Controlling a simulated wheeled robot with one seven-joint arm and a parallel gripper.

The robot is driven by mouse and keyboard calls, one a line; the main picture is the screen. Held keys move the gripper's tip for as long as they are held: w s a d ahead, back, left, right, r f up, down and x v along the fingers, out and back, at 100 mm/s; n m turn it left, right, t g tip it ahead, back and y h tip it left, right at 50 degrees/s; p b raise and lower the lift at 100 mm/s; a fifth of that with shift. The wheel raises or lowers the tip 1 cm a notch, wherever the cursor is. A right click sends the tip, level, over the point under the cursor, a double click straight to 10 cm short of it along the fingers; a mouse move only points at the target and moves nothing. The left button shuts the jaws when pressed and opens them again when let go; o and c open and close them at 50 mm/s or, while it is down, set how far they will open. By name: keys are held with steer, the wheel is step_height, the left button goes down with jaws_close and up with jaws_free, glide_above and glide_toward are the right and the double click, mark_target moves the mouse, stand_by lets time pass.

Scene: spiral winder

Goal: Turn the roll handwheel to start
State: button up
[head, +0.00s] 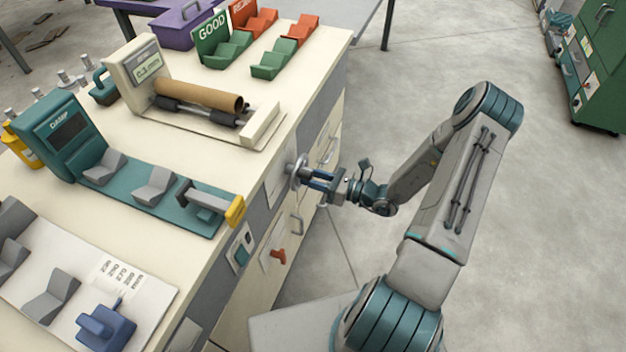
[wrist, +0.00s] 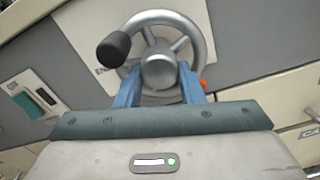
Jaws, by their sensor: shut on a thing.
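The roll handwheel (head: 297,172) is a grey metal wheel on the front face of the cream bench. In the wrist view the handwheel (wrist: 203,38) shows its rim, round hub and a dark knob (wrist: 114,48) at the upper left. My gripper (head: 313,178) reaches it from the right in the head view. In the wrist view my gripper (wrist: 160,90) has its two blue fingers on either side of the hub, shut on it. The finger tips are partly hidden against the wheel.
A winder with a brown cardboard tube (head: 200,95) stands on the bench top above the handwheel. A teal switch panel (head: 240,250) and an orange-red handle (head: 278,256) sit lower on the bench front. Drawer handles (head: 297,226) stick out nearby. Open floor lies to the right.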

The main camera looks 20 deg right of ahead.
steer(key=shift+w+d+r+n+b, duration=0.1)
steer(key=shift+r+n+b, duration=0.05)
steer(key=shift+n+b, duration=4.6)
steer(key=shift+w+d+r+n+b, duration=0.1)
steer(key=shift+n+b, duration=4.55)
steer(key=shift+n, duration=0.05)
steer(key=shift+w+d+r+n+b, duration=0.1)
steer(key=shift+r+n+b, duration=0.05)
steer(key=shift+n+b, duration=4.6)
steer(key=shift+r, duration=0.1)
steer(key=o, duration=1)
steer(key=shift+a, duration=0.1)
